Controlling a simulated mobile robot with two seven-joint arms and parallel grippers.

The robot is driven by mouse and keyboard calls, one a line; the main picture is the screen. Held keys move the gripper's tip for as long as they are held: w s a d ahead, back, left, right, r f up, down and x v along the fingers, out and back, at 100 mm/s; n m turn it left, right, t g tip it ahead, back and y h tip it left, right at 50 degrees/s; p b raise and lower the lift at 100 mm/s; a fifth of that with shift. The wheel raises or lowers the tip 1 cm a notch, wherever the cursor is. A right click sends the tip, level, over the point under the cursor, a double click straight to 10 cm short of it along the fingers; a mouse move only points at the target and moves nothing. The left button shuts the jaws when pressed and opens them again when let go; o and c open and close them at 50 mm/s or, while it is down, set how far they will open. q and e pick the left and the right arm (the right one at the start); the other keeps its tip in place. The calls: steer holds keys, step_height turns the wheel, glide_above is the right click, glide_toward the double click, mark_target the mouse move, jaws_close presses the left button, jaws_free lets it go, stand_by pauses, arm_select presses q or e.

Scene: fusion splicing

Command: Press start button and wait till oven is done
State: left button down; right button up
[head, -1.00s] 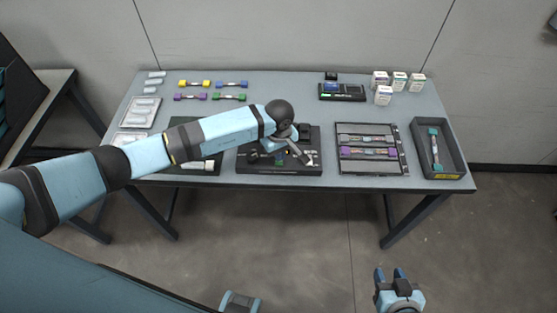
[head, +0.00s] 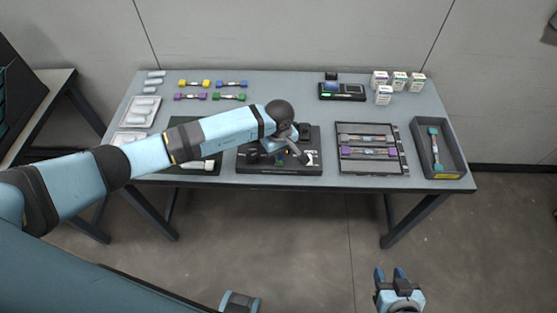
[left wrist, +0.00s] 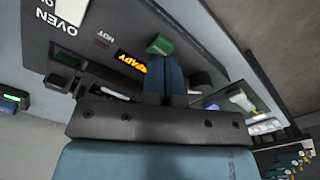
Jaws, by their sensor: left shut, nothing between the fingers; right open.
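The black oven device (head: 252,169) sits at the middle of the table's front edge. In the left wrist view its panel (left wrist: 100,22) carries the words OVEN and HOT, and an orange display (left wrist: 131,63) reads READY. A green button (left wrist: 159,44) on the panel is right at the tips of my left gripper (left wrist: 166,58); I cannot tell whether they touch it. My right gripper (head: 391,275) is open and empty, away from the table.
Right of the device are a tray (head: 371,170) with splice holders and a dark bin (head: 463,160) with a teal-ended piece. A small device (head: 343,92) with a screen and several white boxes (head: 399,80) stand at the back. Coloured pieces (head: 194,83) lie at back left.

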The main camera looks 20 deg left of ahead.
arm_select(q)
steer(key=shift+f+b, duration=1.2)
steer(key=shift+f, duration=0.05)
steer(key=shift+r, duration=0.1)
steer(key=shift+r+p, duration=1.65)
steer(key=shift+r, duration=1.3)
